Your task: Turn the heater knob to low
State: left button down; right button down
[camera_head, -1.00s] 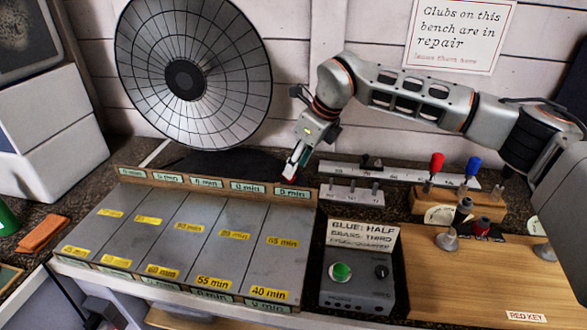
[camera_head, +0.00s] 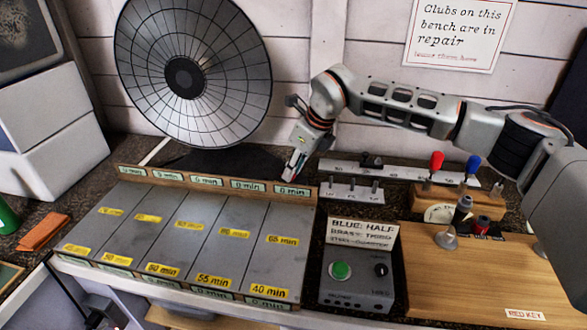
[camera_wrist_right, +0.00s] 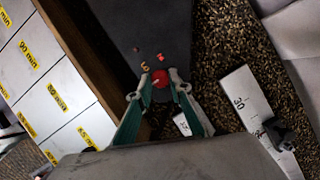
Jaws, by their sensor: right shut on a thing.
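The heater is a large round dish (camera_head: 222,70) with a wire grid, standing on a dark base (camera_head: 235,163) at the back of the bench. In the right wrist view its red knob (camera_wrist_right: 160,79) sits on the dark base (camera_wrist_right: 125,25), with small orange and red marks beside it. My right gripper (camera_head: 291,178) reaches down at the base's right end. In its wrist view the fingertips (camera_wrist_right: 161,82) are shut on the red knob, one on each side. The knob's pointer is too small to read. A dark part at the lower left may be my left gripper (camera_head: 100,310); its fingers are unclear.
A slotted tray (camera_head: 150,180) with minute labels lies in front of the heater. A grey box with a green button (camera_head: 340,270), a ruler strip (camera_head: 335,166) and a wooden board (camera_head: 485,270) lie to the right. Red and blue handled tools (camera_head: 437,160) stand behind the board.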

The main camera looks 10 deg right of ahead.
jog(key=m, duration=0.1)
jog(key=m+h+b, duration=0.1)
jog(key=m, duration=0.1)
jog(key=shift+s+a+f+t+b, duration=0.1)
jog(key=shift+a+t+b, duration=0.05)
jog(key=shift+t+b, duration=0.15)
jog(key=m+h+b, duration=0.1)
jog(key=m, duration=0.2)
jog(key=shift+a, duration=0.1)
jog(key=m+h, duration=0.1)
jog(key=m, duration=0.1)
jog(key=shift+a+m+t, duration=0.1)
jog(key=shift+m+t, duration=0.2)
jog(key=shift+m+h+b, duration=0.5)
jog(key=shift+m+h, duration=0.2)
jog(key=shift+m, duration=0.8)
jog(key=shift+a, duration=0.1)
jog(key=c, duration=1.8)
grip_release()
